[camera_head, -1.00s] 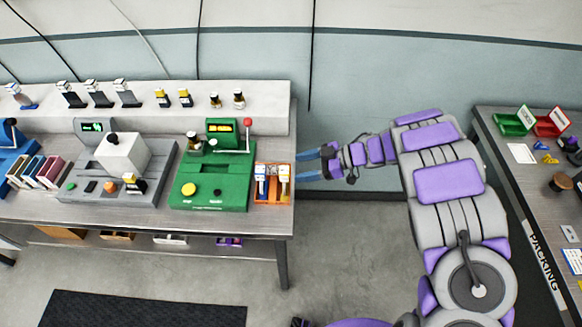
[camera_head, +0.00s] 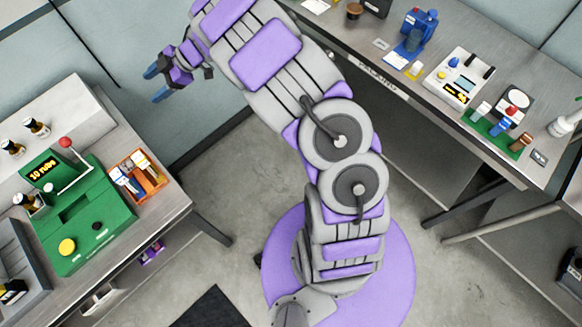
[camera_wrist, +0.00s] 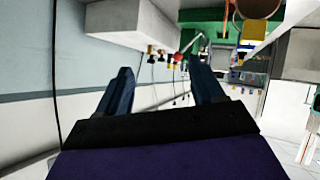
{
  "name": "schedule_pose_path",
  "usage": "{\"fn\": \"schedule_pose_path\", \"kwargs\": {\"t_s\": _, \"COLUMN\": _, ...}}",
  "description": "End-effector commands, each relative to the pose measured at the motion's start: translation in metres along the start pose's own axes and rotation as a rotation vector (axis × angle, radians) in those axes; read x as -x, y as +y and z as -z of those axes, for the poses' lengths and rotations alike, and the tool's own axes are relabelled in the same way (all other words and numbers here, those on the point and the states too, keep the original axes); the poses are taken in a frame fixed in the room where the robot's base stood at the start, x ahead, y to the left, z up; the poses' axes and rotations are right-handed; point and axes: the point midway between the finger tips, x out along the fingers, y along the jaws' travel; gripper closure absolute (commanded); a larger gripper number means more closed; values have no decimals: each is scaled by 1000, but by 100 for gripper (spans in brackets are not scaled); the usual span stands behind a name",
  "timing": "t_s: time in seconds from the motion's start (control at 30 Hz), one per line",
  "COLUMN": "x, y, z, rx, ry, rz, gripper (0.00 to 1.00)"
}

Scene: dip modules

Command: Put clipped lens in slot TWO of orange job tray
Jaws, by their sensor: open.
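The orange job tray (camera_head: 153,190) lies at the right end of the left bench, beside the green machine. A white-and-blue piece (camera_head: 124,180) and a piece with white and yellow parts (camera_head: 146,170) stand in it. I cannot tell whether either is the clipped lens, and the slot labels are too small to read. My gripper (camera_head: 154,85) is open and empty, in the air beyond the tray near the wall. Its spread blue fingers also show in the wrist view (camera_wrist: 163,82), with nothing between them.
The green machine (camera_head: 85,215) has a raised red-knobbed lever (camera_head: 66,143). Dark bottles (camera_head: 37,127) stand on the shelf behind it. The packing bench (camera_head: 400,95) is at the right, with several devices.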

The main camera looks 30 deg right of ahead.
Motion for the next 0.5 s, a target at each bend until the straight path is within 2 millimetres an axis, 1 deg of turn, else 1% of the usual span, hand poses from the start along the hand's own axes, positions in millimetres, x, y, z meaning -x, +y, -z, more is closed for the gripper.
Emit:
{"fn": "schedule_pose_path", "kwargs": {"t_s": 0.03, "x": 20, "y": 31, "z": 6, "rx": 16, "ry": -64, "rz": -128, "gripper": 32}}
{"fn": "schedule_pose_path", "kwargs": {"t_s": 0.07, "x": 34, "y": 48, "z": 6, "rx": 18, "ry": -103, "rz": -204, "gripper": 32}}
{"fn": "schedule_pose_path", "kwargs": {"t_s": 0.1, "x": 54, "y": 70, "z": 9, "rx": 19, "ry": -153, "rz": -306, "gripper": 32}}
{"fn": "schedule_pose_path", "kwargs": {"t_s": 0.17, "x": 87, "y": 96, "z": 12, "rx": 9, "ry": -229, "rz": -449, "gripper": 32}}
{"fn": "schedule_pose_path", "kwargs": {"t_s": 0.2, "x": 112, "y": 110, "z": 14, "rx": -5, "ry": -278, "rz": -542, "gripper": 32}}
{"fn": "schedule_pose_path", "kwargs": {"t_s": 0.23, "x": 131, "y": 119, "z": 14, "rx": -20, "ry": -317, "rz": -610, "gripper": 32}}
{"fn": "schedule_pose_path", "kwargs": {"t_s": 0.27, "x": 151, "y": 125, "z": 15, "rx": -38, "ry": -354, "rz": -674, "gripper": 32}}
{"fn": "schedule_pose_path", "kwargs": {"t_s": 0.3, "x": 178, "y": 131, "z": 18, "rx": -63, "ry": -401, "rz": -756, "gripper": 32}}
{"fn": "schedule_pose_path", "kwargs": {"t_s": 0.37, "x": 218, "y": 132, "z": 16, "rx": -122, "ry": -474, "rz": -869, "gripper": 32}}
{"fn": "schedule_pose_path", "kwargs": {"t_s": 0.4, "x": 243, "y": 129, "z": 17, "rx": -164, "ry": -521, "rz": -939, "gripper": 32}}
{"fn": "schedule_pose_path", "kwargs": {"t_s": 0.47, "x": 278, "y": 118, "z": 17, "rx": -240, "ry": -586, "rz": -1029, "gripper": 32}}
{"fn": "schedule_pose_path", "kwargs": {"t_s": 0.5, "x": 300, "y": 105, "z": 16, "rx": -299, "ry": -631, "rz": -1080, "gripper": 32}}
